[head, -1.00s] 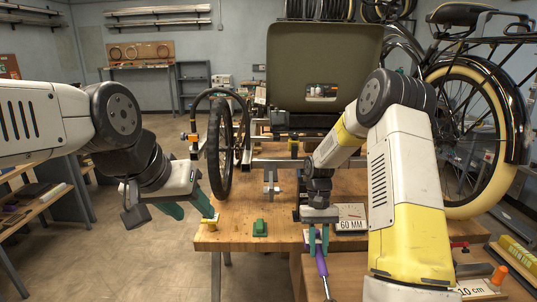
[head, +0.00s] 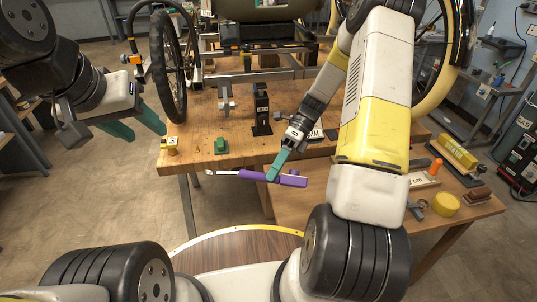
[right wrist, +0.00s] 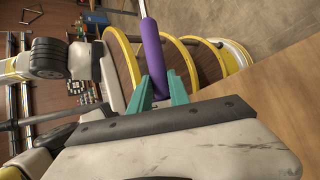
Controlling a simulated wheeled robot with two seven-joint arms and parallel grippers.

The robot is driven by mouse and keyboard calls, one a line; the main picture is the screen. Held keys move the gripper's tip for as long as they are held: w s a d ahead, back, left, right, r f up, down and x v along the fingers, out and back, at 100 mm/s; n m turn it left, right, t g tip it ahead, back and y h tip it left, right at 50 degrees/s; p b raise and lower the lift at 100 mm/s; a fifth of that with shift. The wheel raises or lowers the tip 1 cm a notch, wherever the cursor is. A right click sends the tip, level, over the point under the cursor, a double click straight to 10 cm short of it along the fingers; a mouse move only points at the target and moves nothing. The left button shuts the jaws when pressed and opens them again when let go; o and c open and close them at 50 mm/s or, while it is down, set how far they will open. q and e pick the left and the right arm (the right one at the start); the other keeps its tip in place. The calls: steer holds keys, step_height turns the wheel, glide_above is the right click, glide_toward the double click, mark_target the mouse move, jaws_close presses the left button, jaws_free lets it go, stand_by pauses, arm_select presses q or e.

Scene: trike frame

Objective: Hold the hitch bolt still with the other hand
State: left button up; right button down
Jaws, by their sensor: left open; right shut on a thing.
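My right gripper (head: 273,177) is shut on the purple handle of a tool (head: 250,177). The tool lies roughly level, in front of the bench edge, with its thin metal end pointing left. In the right wrist view the purple handle (right wrist: 152,48) stands between the green fingers (right wrist: 162,88). My left gripper (head: 148,133) is open and empty, with its green fingers apart, left of the bench and near the black wheel (head: 168,70). The trike frame (head: 270,62) stands on the bench behind. I cannot make out the hitch bolt.
The wooden bench (head: 190,150) carries a yellow block (head: 171,146), a green block (head: 221,146), a grey bracket (head: 226,102) and a black stand (head: 262,115). A lower side table (head: 455,215) holds a yellow roll (head: 446,205). Open floor lies left of the bench.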

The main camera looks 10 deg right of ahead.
steer(key=w+d+r+m+t+y, duration=0.1)
steer(key=w+r+m+t+y, duration=0.3)
steer(key=r+m+t+y, duration=0.4)
steer(key=r+m+t, duration=0.1)
steer(key=m+t, duration=0.5)
steer(key=m, duration=0.2)
steer(key=shift+d+y, duration=0.15)
steer(key=shift+y, duration=0.15)
steer(key=shift+s, duration=0.2)
